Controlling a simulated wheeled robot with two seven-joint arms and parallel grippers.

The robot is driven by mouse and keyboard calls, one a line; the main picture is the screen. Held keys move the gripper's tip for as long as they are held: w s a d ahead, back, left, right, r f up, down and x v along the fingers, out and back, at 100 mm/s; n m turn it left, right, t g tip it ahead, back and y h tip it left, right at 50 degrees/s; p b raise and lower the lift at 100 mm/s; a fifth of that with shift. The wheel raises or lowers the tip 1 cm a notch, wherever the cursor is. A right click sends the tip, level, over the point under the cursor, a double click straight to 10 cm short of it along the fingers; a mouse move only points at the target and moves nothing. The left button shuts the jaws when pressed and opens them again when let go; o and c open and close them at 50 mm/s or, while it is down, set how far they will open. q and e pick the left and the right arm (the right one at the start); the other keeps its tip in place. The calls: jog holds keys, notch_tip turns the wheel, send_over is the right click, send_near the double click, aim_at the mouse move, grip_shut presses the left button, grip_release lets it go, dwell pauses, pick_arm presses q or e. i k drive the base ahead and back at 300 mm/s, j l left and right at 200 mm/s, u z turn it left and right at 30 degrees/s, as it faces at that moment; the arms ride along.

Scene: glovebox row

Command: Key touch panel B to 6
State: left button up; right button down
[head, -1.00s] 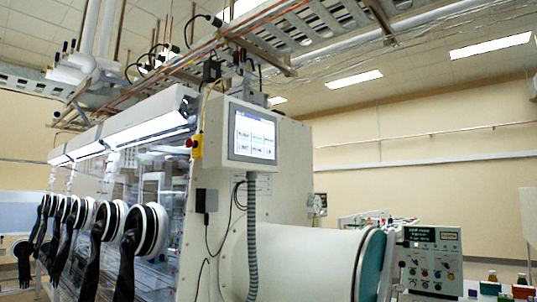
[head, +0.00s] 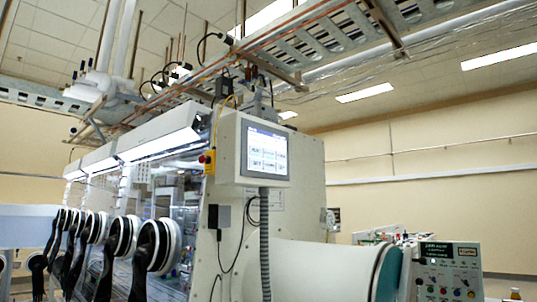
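A touch panel (head: 266,149) with a lit white and blue screen is mounted high on the end of the glovebox row. The screen shows several grey boxes with text too small to read, so I cannot tell whether it is panel B or what value it shows. Neither of my grippers is in the head view.
The glovebox row (head: 150,140) with several black gloves on white ports (head: 158,247) runs to the left. A white cylindrical antechamber (head: 325,268) juts out below the panel. A control box (head: 447,270) with knobs stands at right. Pipes and a cable tray (head: 300,45) hang overhead.

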aim_at(280, 167)
jog(key=i+j, duration=0.1)
jog(key=i, duration=0.35)
jog(key=i+j+z, duration=0.1)
jog(key=i, duration=0.35)
jog(key=i+j, duration=0.15)
jog(key=i, duration=0.3)
jog(key=i+j+z, duration=0.1)
jog(key=i, duration=0.35)
